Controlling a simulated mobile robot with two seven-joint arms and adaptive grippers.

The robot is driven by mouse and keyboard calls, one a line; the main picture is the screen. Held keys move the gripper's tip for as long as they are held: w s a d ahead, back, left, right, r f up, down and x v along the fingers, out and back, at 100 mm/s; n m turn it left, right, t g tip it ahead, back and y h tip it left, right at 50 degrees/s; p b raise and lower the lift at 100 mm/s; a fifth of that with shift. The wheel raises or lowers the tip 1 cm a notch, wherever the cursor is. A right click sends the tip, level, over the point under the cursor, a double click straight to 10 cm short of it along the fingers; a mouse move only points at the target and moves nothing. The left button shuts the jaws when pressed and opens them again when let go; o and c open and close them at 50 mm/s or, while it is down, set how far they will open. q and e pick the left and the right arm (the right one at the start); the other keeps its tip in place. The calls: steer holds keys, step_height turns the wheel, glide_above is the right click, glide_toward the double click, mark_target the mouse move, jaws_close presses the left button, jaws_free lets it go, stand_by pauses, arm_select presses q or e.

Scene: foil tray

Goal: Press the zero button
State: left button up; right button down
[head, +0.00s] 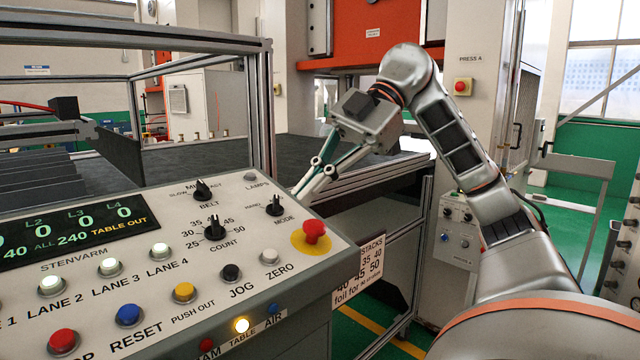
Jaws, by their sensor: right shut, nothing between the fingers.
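The zero button (269,256) is a pale grey cap on the sloping control panel (140,262), with the label ZERO just below it. It is fully visible and sits left of and below the red mushroom button on its yellow disc. My right gripper (299,191) is shut and empty. Its fingers point down and left, with their tips near the panel's upper right edge, above and apart from the zero button in the picture. My left gripper is not in view.
The mode knob (274,205) is close to the fingertips. The black jog button (231,273) is left of zero. A metal frame post (263,110) stands behind the panel.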

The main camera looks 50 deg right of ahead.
mark_target(270, 255)
steer(key=x, duration=0.5)
steer(key=shift+a+f+b, duration=0.2)
steer(key=shift+b, duration=0.1)
steer(key=shift+w+d+f+b, duration=0.1)
steer(key=shift+w+f+b, duration=0.1)
steer(key=shift+f, duration=0.3)
steer(key=shift+w+f+b, duration=0.15)
steer(key=shift+w+f, duration=0.05)
steer(key=shift+f, duration=0.3)
steer(key=shift+w+d+f, duration=0.1)
steer(key=shift+w+f, duration=0.15)
steer(key=shift+f, duration=0.5)
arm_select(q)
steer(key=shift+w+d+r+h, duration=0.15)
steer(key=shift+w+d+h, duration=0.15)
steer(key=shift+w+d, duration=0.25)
arm_select(e)
steer(key=shift+f, duration=0.1)
